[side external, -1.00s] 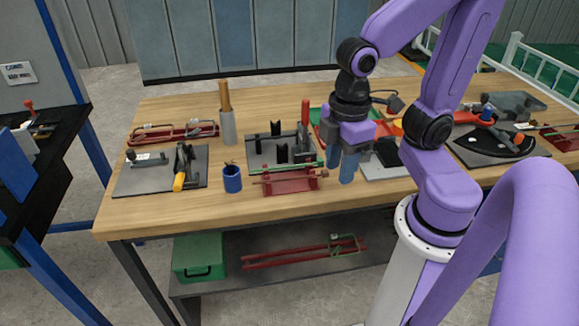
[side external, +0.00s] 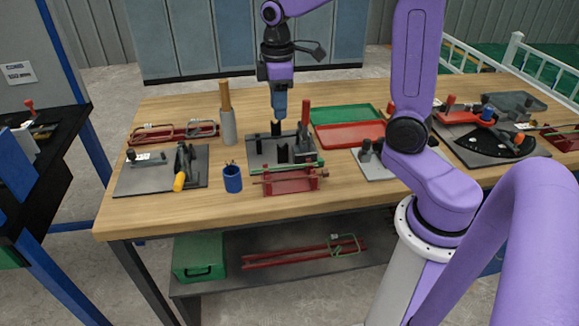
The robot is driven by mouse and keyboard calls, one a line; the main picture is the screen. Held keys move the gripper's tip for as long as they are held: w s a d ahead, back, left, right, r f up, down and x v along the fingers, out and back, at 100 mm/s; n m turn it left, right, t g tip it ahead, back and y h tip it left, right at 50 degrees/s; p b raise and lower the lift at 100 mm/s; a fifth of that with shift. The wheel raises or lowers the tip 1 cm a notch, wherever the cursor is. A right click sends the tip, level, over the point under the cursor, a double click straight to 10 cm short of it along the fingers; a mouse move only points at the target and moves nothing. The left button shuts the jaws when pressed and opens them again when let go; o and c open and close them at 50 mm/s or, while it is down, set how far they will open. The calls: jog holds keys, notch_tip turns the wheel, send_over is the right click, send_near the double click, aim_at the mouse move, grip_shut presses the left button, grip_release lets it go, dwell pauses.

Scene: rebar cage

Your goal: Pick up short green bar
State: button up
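A thin green bar (side external: 295,167) lies roughly level along the top of the small red rack (side external: 290,182), near the front edge of the bench. It is at the front of the dark fixture plate (side external: 258,158). My gripper (side external: 279,117) hangs pointing down over the far part of that fixture, behind the bar and apart from it. Its blue fingers are seen edge-on and overlap, so their gap is hidden. No bar shows in them.
A red-handled clamp (side external: 305,122) and black posts stand up beside my gripper. Green (side external: 345,114) and red (side external: 350,134) trays lie to the right. Bare wood lies along the front edge.

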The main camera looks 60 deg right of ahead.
jog(key=f, duration=1)
jog(key=shift+w+d+f, duration=0.25)
jog(key=shift+d+f, duration=0.05)
jog(key=shift+f, duration=0.1)
jog(key=shift+w+f, duration=0.15)
jog(key=shift+f, duration=1.55)
jog(key=shift+w+f, duration=0.1)
jog(key=shift+f, duration=1.55)
grip_shut()
